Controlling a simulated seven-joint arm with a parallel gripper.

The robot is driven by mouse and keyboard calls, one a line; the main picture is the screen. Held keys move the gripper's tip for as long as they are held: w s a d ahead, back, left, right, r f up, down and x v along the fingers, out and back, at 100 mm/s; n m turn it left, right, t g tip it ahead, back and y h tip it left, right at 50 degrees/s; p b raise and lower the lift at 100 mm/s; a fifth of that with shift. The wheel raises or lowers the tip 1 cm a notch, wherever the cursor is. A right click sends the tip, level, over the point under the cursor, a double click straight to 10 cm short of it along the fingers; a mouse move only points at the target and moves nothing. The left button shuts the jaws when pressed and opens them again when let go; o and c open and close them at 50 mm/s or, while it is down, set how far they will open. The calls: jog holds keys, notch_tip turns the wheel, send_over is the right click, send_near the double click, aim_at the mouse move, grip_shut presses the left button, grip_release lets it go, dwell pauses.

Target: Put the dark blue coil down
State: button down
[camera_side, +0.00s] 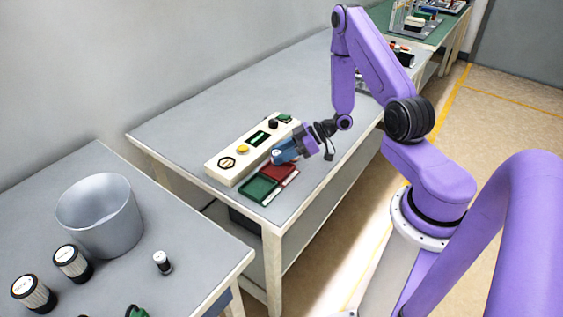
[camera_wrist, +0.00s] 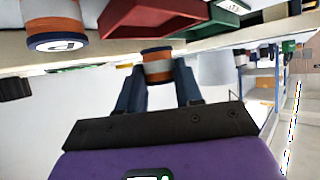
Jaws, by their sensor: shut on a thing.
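My gripper (camera_side: 284,152) is shut on a coil (camera_wrist: 157,66) with a copper-orange winding, a pale band and dark blue rims. In the wrist view the coil sits between my two blue-grey fingers. In the side view my gripper is over the bench beside the red tray (camera_side: 283,171), and the coil is too small and covered to make out well. The red tray also shows in the wrist view (camera_wrist: 150,18). Another copper coil (camera_wrist: 56,24), with a dark blue rim and a pale marked end, shows at the upper left there. It is not held.
A green tray (camera_side: 260,189) adjoins the red one near the bench's front edge. Behind them lies a cream control panel (camera_side: 250,150) with a yellow button and dark knob. The bench's left part is clear.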

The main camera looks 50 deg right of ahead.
jog(key=shift+f, duration=1.7)
jog(key=shift+f, duration=0.1)
jog(key=c, duration=0.8)
grip_release()
jog(key=shift+o, duration=0.2)
